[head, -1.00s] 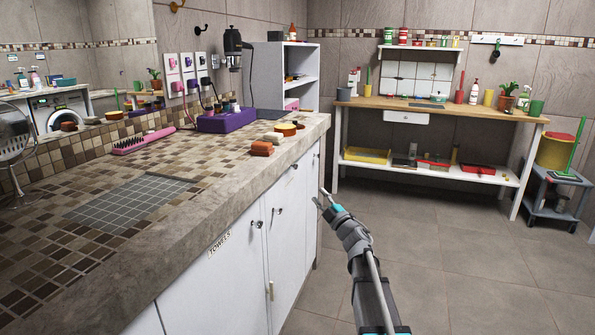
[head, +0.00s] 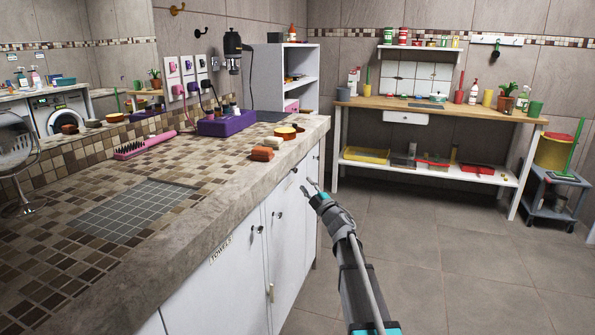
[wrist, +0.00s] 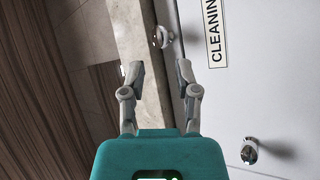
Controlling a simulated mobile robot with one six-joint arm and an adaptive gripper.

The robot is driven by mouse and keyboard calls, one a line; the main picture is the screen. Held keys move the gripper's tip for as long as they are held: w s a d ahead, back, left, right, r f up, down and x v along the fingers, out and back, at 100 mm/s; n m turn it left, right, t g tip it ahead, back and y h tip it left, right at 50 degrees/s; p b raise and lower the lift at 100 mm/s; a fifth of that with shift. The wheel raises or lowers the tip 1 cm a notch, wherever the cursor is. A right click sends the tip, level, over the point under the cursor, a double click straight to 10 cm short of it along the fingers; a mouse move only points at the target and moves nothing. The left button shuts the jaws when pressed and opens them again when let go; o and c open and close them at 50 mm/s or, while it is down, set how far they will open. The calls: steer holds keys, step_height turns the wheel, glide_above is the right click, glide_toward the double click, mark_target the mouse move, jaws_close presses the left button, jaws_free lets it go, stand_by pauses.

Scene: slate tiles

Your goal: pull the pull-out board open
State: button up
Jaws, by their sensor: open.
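My gripper (head: 312,187) is open and empty in front of the white cabinet under the stone counter, near its far end. In the wrist view its two fingers (wrist: 158,75) stand apart, pointing at the cabinet front just below the counter edge. A round metal knob (wrist: 161,37) sits close under that edge, beyond the fingertips and not between them. It seems to belong to the pull-out board, whose outline I cannot clearly make out. In the head view a small knob (head: 294,170) shows high on the cabinet front, left of the fingertips.
A door knob (wrist: 249,151) and a label reading "CLEANIN" (wrist: 216,40) are on the white front. Sponges (head: 262,153) lie near the edge of the counter (head: 215,210). The floor (head: 415,240) to the right is clear up to the workbench (head: 460,112).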

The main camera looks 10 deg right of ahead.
steer(key=p+x, duration=0.2)
steer(key=x, duration=0.4)
steer(key=shift+w, duration=0.25)
steer(key=shift+a+r, duration=0.1)
jaws_close()
